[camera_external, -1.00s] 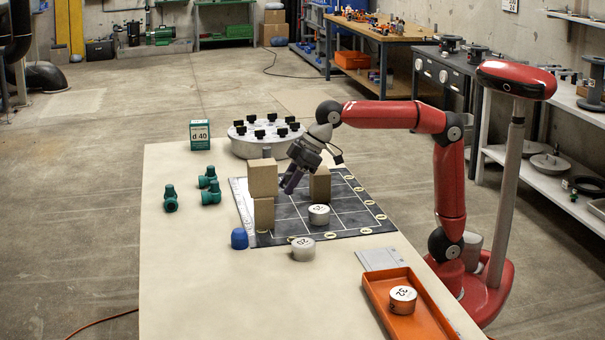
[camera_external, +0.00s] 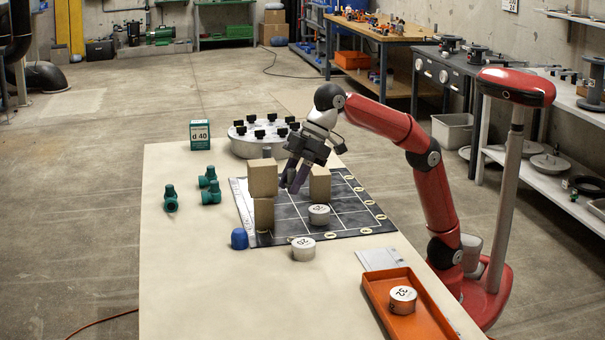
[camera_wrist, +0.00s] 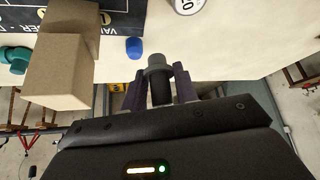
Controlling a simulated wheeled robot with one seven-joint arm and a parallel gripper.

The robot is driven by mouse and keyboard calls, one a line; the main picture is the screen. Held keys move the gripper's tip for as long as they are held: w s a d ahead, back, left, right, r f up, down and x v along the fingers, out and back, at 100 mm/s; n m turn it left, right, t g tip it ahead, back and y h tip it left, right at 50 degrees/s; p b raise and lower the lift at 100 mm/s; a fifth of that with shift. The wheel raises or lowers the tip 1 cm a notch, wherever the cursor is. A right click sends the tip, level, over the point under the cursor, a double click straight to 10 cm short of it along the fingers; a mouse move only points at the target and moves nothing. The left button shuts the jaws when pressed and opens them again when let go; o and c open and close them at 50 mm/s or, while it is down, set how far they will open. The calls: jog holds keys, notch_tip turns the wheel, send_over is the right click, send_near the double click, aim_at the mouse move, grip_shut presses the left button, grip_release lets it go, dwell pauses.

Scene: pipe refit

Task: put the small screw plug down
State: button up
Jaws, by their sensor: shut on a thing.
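The small screw plug, a dark grey piece with a round head (camera_wrist: 158,72), is between my gripper's purple fingers in the wrist view. My gripper (camera_wrist: 159,90) is shut on it. In the external view my gripper (camera_external: 293,184) hangs above the dark gridded mat (camera_external: 290,208), between the cardboard-coloured blocks. The plug cannot be made out there. The wrist view shows a block (camera_wrist: 60,72) to the left of the fingers and a blue cap (camera_wrist: 134,47) beyond them.
Tan blocks (camera_external: 262,178) are stacked on the mat's left, with another block (camera_external: 320,184) on its far side. Pale discs (camera_external: 319,215) (camera_external: 303,249), teal fittings (camera_external: 211,192), a round knobbed plate (camera_external: 257,147) and an orange tray (camera_external: 429,319) are around. The table's front left is clear.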

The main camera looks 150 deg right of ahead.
jog(key=w+a+f+n+y+p, duration=0.1)
jog(key=w+a+f+n+y, duration=0.15)
jog(key=w+a, duration=0.7)
jog(key=n, duration=0.3)
send_over(309, 299)
jog(key=s, duration=0.2)
notch_tip(309, 299, down, 3)
notch_tip(309, 299, down, 2)
jog(key=shift+d+y+p, duration=0.15)
jog(key=shift+y+p, duration=0.25)
jog(key=shift+y, duration=0.05)
jog(key=shift+f+b, duration=1.05)
jog(key=shift+f, duration=1.9)
jog(key=shift+f, duration=0.1)
jog(key=shift+f, duration=0.15)
jog(key=o, duration=0.9)
jog(key=shift+o, duration=0.2)
